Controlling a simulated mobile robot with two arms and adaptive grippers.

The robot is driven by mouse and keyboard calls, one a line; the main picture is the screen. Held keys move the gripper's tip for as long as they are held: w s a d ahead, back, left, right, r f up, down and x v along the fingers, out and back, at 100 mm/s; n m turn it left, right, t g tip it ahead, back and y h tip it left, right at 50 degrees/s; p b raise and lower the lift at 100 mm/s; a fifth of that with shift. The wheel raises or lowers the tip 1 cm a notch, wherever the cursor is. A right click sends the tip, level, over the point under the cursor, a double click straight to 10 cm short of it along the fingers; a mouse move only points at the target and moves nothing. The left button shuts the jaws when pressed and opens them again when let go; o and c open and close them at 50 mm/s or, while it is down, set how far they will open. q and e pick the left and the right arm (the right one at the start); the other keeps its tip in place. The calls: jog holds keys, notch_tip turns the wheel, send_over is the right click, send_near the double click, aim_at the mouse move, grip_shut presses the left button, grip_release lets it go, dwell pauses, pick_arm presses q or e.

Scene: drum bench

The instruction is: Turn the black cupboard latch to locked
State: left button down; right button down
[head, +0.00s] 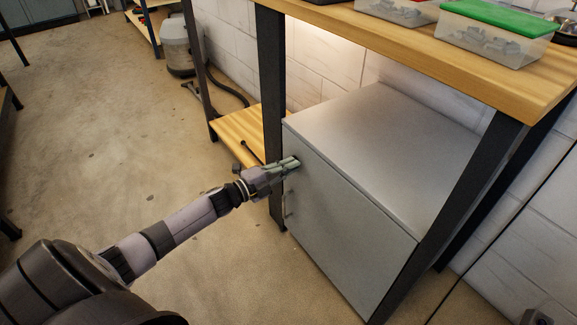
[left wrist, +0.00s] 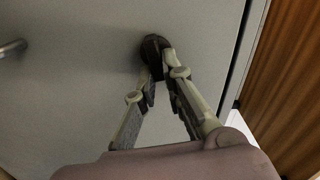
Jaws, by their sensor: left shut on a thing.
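The grey cupboard (head: 345,215) stands under the wooden bench, with its door closed. The black latch (left wrist: 154,48) sits on the door near its edge in the left wrist view. My left gripper (head: 294,163) reaches the upper left part of the door, and its fingers (left wrist: 163,75) are shut on the latch. The fingers cover part of the latch, so its exact angle is hard to tell. In the head view the latch is mostly hidden by the fingertips. My right gripper is not in view.
A metal door handle (head: 287,204) is below the gripper; it also shows in the left wrist view (left wrist: 12,49). Dark bench legs (head: 272,110) flank the cupboard. Lidded boxes (head: 495,35) stand on the bench top. A low wooden shelf (head: 237,132) is left of the cupboard. Open floor lies left.

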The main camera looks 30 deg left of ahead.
pick_arm(q)
jog(key=shift+d+f+m, duration=0.1)
jog(key=shift+f+m, duration=0.15)
jog(key=shift+m, duration=0.95)
jog(key=c, duration=1.7)
grip_release()
jog(key=v, duration=1.2)
